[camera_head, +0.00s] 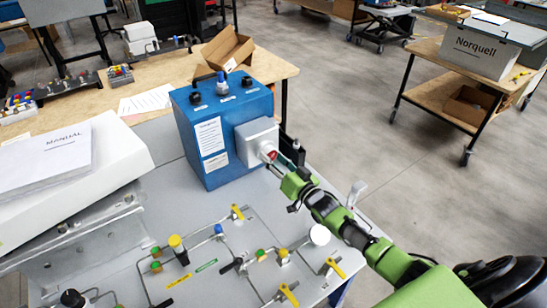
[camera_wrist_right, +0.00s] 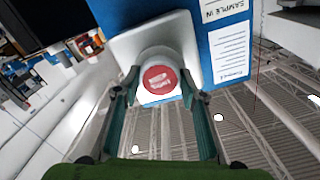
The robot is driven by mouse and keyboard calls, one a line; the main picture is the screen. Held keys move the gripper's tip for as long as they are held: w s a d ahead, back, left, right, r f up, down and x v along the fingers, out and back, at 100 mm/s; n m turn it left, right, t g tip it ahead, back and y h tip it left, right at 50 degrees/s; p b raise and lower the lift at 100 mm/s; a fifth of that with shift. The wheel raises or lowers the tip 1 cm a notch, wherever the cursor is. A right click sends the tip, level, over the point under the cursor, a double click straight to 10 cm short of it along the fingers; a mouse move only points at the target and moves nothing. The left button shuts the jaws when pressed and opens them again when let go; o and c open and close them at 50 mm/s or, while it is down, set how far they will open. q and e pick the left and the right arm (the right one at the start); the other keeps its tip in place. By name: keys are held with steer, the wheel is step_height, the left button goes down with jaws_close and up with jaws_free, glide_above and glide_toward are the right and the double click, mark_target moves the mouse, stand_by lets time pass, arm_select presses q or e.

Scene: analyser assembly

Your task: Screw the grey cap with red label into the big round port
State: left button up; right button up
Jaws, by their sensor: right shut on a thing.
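The grey cap with the red label (camera_wrist_right: 160,80) sits at the front of the light grey port housing on the blue analyser box. In the head view the cap (camera_head: 268,153) shows only in part, at the tip of my right gripper (camera_head: 281,161). In the right wrist view my right gripper (camera_wrist_right: 158,88) has one finger on each side of the cap and is shut on it. The big round port is hidden behind the cap, so I cannot tell how deep the cap sits. The port housing (camera_wrist_right: 185,40) fills the upper middle there. My left gripper is not in view.
The blue analyser box (camera_head: 210,178) stands on a grey panel table (camera_head: 215,215) with several yellow-handled valves (camera_head: 289,294). A white casing with a manual (camera_head: 50,155) lies at the left. A wooden bench (camera_head: 265,68) with an open cardboard box (camera_head: 228,50) stands behind.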

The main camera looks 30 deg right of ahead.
steer(key=m, duration=0.4)
steer(key=shift+r+b, duration=0.1)
steer(key=shift+b, duration=0.2)
steer(key=m+b, duration=0.1)
steer(key=m, duration=0.1)
steer(key=shift+m, duration=0.4)
steer(key=m, duration=0.3)
steer(key=shift+r+b, duration=0.1)
steer(key=shift+b, duration=0.3)
jaws_close()
steer(key=o, duration=1.5)
jaws_free()
steer(key=shift+c, duration=0.2)
steer(key=shift+f, duration=0.2)
